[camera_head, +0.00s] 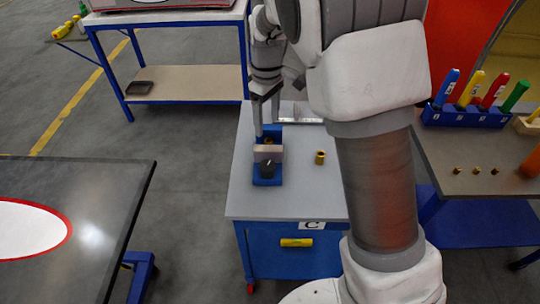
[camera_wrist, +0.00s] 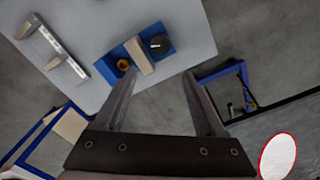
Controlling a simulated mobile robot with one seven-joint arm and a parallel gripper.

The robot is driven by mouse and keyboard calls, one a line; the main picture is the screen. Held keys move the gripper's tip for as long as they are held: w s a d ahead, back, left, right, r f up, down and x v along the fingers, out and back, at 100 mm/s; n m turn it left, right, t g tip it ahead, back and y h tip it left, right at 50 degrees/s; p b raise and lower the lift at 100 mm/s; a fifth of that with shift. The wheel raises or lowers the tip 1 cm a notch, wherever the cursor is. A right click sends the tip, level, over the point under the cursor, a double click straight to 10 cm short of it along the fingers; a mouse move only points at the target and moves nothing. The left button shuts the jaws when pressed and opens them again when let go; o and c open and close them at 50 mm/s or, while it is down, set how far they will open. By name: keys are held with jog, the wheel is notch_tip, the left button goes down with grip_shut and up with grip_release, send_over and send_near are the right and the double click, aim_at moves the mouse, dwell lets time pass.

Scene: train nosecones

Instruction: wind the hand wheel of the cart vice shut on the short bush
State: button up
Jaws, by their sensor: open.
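The cart vice (camera_head: 267,181) is a blue block on the grey cart top, with a pale jaw plate (camera_head: 269,153) and a black hand wheel (camera_head: 267,168) at its near end. In the wrist view the wheel (camera_wrist: 159,44) shows a white mark, and a brass bush (camera_wrist: 123,64) sits in the vice on the far side of the jaw plate (camera_wrist: 139,55). I cannot tell whether the jaw touches it. My gripper (camera_head: 267,127) is open and empty, above the vice's far end. In the wrist view its fingers (camera_wrist: 160,76) are spread, apart from the wheel.
Another brass bush (camera_head: 320,157) stands on the cart top (camera_head: 245,195), right of the vice. Metal brackets (camera_wrist: 55,50) lie on the cart. A dark table (camera_head: 120,190) is left; a bench (camera_head: 480,185) with coloured-handled tools and small brass pieces is right.

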aim_at(268, 165)
notch_tip(268, 165, down, 17)
jog(key=shift+r, duration=0.1)
dwell(0.3)
jog(key=c, duration=1.1)
